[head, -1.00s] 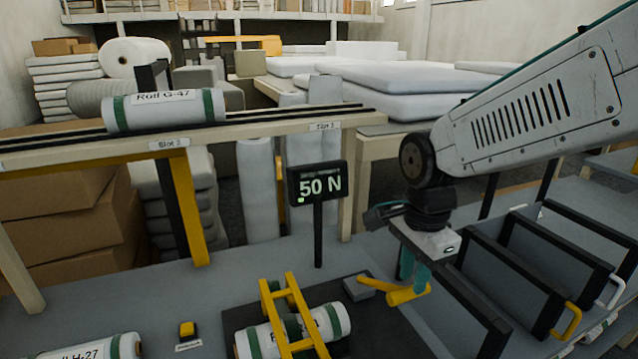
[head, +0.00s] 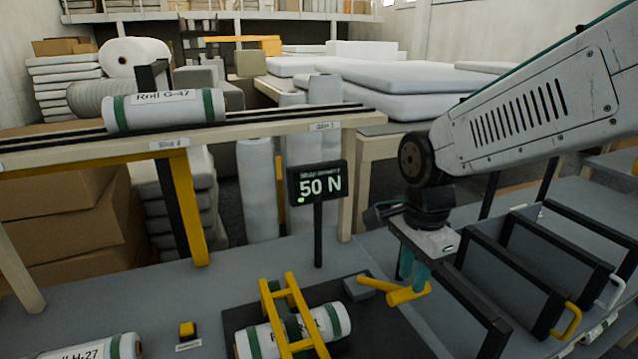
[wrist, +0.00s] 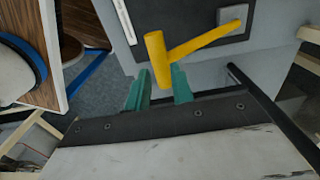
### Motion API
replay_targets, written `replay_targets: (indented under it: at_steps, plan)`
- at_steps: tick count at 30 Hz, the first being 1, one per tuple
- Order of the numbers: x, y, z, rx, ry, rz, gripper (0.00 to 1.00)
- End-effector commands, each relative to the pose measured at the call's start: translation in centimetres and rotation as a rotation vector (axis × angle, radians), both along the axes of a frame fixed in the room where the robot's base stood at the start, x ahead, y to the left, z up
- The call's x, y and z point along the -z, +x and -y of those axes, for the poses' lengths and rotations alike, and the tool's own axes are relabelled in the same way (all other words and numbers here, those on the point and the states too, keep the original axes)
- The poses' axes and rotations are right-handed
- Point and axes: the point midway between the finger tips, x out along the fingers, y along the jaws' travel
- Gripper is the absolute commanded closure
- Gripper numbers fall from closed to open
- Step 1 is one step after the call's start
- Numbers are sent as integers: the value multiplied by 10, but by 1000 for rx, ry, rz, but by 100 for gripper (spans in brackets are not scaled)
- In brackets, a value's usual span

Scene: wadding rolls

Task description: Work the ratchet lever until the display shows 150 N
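The display (head: 320,183) reads 50 N, with a small green light at its lower left. The yellow ratchet lever (head: 407,294) sticks out from a grey block (head: 357,287) on the dark plate and ends in a thick crosswise handle. My gripper (head: 413,277) is down at this handle, its teal fingers one on each side. In the wrist view the lever's handle (wrist: 157,58) fills the gap between the fingertips of my gripper (wrist: 160,86), and I look shut on it. A roll (head: 258,341) lies under a yellow frame (head: 294,314) on the plate.
Roll G-47 (head: 165,110) lies on the rail behind. Roll H-27 (head: 95,350) is at the front left, near a yellow button (head: 187,330). The display's post stands left of my gripper.

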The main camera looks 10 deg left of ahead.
Motion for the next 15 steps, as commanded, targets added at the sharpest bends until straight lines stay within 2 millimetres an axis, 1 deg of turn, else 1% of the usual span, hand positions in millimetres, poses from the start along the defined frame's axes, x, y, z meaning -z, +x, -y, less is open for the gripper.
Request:
replay_targets:
  at_steps: [15]
  plan:
    - [26, 0, 0, 0, -1, -1, 76]
